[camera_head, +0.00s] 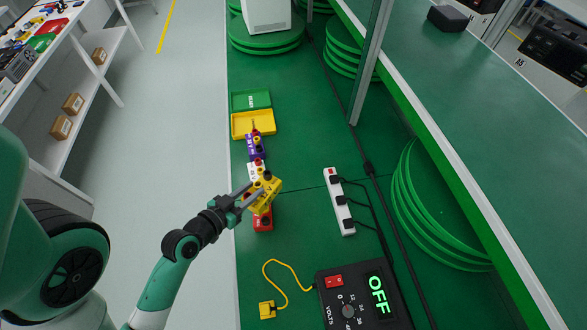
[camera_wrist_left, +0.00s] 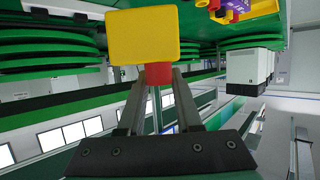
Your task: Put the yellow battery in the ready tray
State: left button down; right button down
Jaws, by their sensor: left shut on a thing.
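My left gripper (camera_head: 247,197) is shut on the yellow battery (camera_head: 266,187), which is tilted and held above the green bench. In the left wrist view the yellow battery (camera_wrist_left: 143,38) shows its broad yellow face, and the fingers (camera_wrist_left: 158,85) close around a red terminal on it. A yellow tray (camera_head: 238,134) lies farther up the bench, beside a green panel (camera_head: 251,96) with small white lettering that I cannot read surely. My right gripper is not in view.
A white power strip (camera_head: 338,202) with black plugs and cables lies to the right. Green coiled rings (camera_head: 425,215) lie at the right. The bench left of the strip has free room.

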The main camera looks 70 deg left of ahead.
pick_arm(q)
jog(key=shift+w, duration=0.4)
jog(key=shift+w+d+f+b, duration=0.15)
jog(key=shift+w+f+b, duration=3.6)
jog(key=shift+w+f, duration=2.7)
jog(key=shift+w, duration=0.2)
jog(key=c, duration=0.6)
grip_release()
jog(key=shift+s, duration=0.1)
